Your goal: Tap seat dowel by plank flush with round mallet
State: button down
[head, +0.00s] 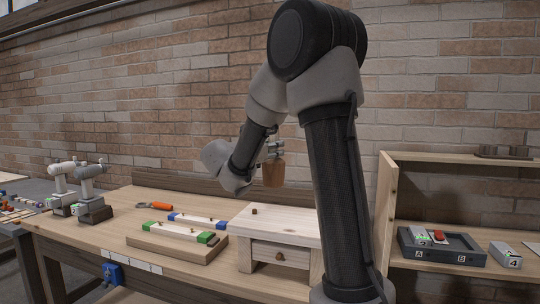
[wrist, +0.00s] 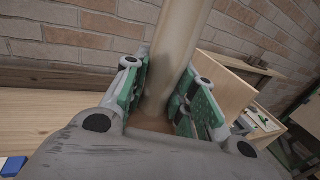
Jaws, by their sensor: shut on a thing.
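My gripper (head: 274,150) is shut on the round mallet and holds it above the workbench. The mallet's brown wooden head (head: 273,172) hangs below the gripper in the head view. In the wrist view a pale wooden cylinder of the mallet (wrist: 178,50) stands between the green-padded fingers (wrist: 158,100). A small brown dowel (head: 254,211) stands up from the pale wooden top (head: 285,222) of a block with a drawer, below the mallet. To its left lie a plank with green ends (head: 180,238) and a plank with blue ends (head: 200,220), with small pegs.
An orange-handled tool (head: 160,206) lies on the workbench (head: 110,237). Two small grey devices (head: 93,208) stand at the left. A wooden shelf (head: 388,210) at the right holds a dark tray (head: 440,245) with a red piece. A brick wall is behind.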

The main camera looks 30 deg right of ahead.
jog(key=a+f, duration=0.1)
jog(key=a, duration=0.6)
jog(key=shift+a+f, duration=0.25)
jog(key=shift+f, duration=0.1)
notch_tip(320, 180, down, 5)
jog(key=d+r, duration=0.4)
jog(key=d, duration=0.1)
jog(key=d+r, duration=0.1)
jog(key=d, duration=0.1)
jog(key=shift+d+r, duration=0.25)
jog(key=shift+r, duration=0.15)
